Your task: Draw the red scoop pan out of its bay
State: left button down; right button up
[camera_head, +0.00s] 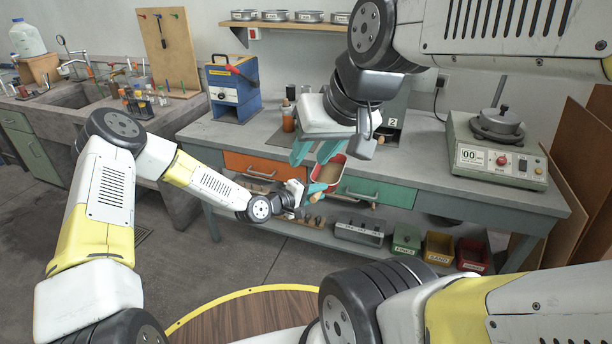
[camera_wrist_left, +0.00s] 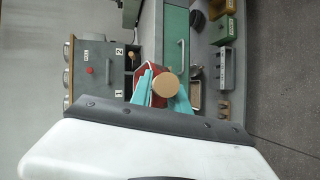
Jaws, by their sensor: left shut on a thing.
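The red scoop pan (camera_head: 336,161), with brown material in it, shows above the bench's front edge in the head view. My left gripper (camera_head: 316,192) is shut on its tan handle. In the left wrist view the round handle end (camera_wrist_left: 165,85) sits between the teal fingers, with the red pan (camera_wrist_left: 153,72) behind, largely hidden. The grey bay unit (camera_wrist_left: 94,75) carries labels 1 and 2. The pan is in line with bay 1, whose opening is hidden, so how far out it is I cannot tell.
A second handle (camera_wrist_left: 134,60) shows at bay 2, beside the pan. Below are an orange drawer (camera_head: 251,166) and a green drawer (camera_head: 375,192). A scale (camera_head: 495,150) stands at right, a blue device (camera_head: 233,88) at left. The floor before the bench is free.

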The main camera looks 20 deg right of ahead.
pick_arm(q)
jog(key=s+a, duration=0.4)
jog(key=s, duration=0.2)
dwell(0.5)
dwell(0.3)
